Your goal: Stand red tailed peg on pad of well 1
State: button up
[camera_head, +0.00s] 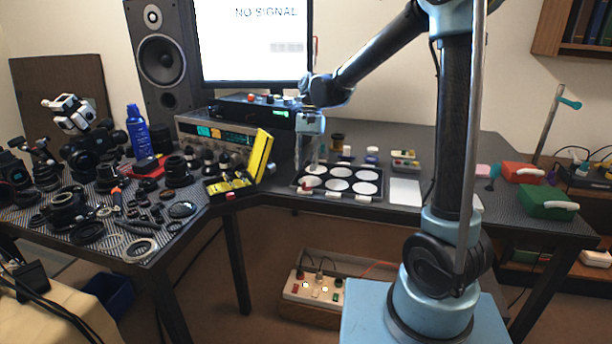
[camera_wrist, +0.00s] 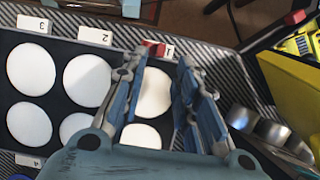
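A small red piece, which looks like the red tailed peg (camera_wrist: 150,44), shows beside my left fingertip at the label 1 edge of the tray in the wrist view. It is a red spot (camera_head: 306,186) in the head view; its tail and whether it stands or lies cannot be made out. The white pad of well 1 (camera_wrist: 156,94) is partly hidden between my fingers. My gripper (camera_wrist: 163,58) has its fingers apart, with a clear gap above the pad. In the head view my gripper (camera_head: 314,168) points down over the tray's left end.
The black tray (camera_head: 351,181) holds several white round pads, with labels along its front edge. A yellow open case (camera_head: 260,157) stands close on the left. Lens parts crowd the left table.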

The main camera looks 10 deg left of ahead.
jog(key=v, duration=0.7)
jog(key=s+d+t, duration=0.1)
jog(key=s+d, duration=0.2)
jog(key=d, duration=0.4)
jog(key=s+d+f+t, duration=0.1)
jog(key=s+d, duration=0.1)
jog(key=d, duration=0.5)
jog(key=s+d+t, duration=0.1)
jog(key=s+d, duration=0.2)
jog(key=d, duration=0.4)
jog(key=s+d+f+n+t, duration=0.1)
jog(key=s+d+f+t, duration=0.2)
jog(key=s+d+f, duration=0.9)
jog(key=shift+d+f+t, duration=0.4)
jog(key=shift+d, duration=0.8)
jog(key=shift+w+f, duration=0.2)
jog(key=shift+w, duration=0.25)
